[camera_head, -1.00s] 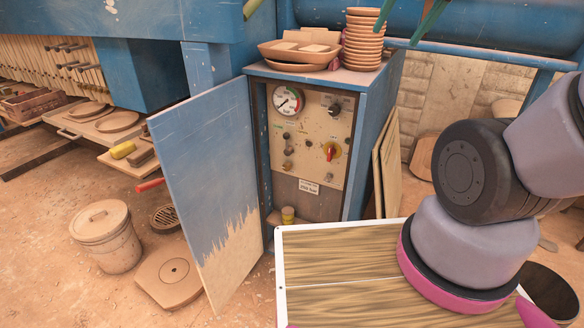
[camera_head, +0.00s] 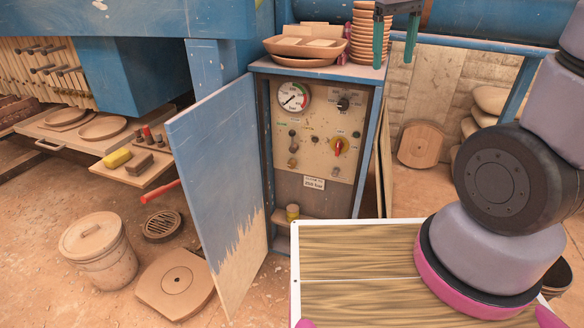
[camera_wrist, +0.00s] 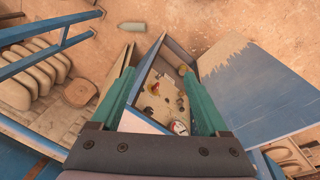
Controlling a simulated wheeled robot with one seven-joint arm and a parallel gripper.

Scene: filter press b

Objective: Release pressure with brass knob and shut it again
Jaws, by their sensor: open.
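The control panel (camera_head: 315,125) sits inside a blue cabinet whose door stands open to the left. A small brass-coloured knob (camera_head: 292,162) is at the panel's lower left, below the round pressure gauge (camera_head: 294,97). My gripper (camera_head: 395,40) has two green fingers, spread apart and empty, pointing down above the cabinet's top right. The wrist view looks down on the panel upside down, with the gauge (camera_wrist: 180,127) between my fingers. The knobs are too small there to tell the brass one surely.
The panel also carries a red selector on a yellow plate (camera_head: 338,147) and a black knob (camera_head: 343,103). Stacked clay dishes (camera_head: 366,35) and a tray (camera_head: 305,46) stand on the cabinet. The open door (camera_head: 215,175) borders the left side. A lidded bucket (camera_head: 98,255) stands on the floor.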

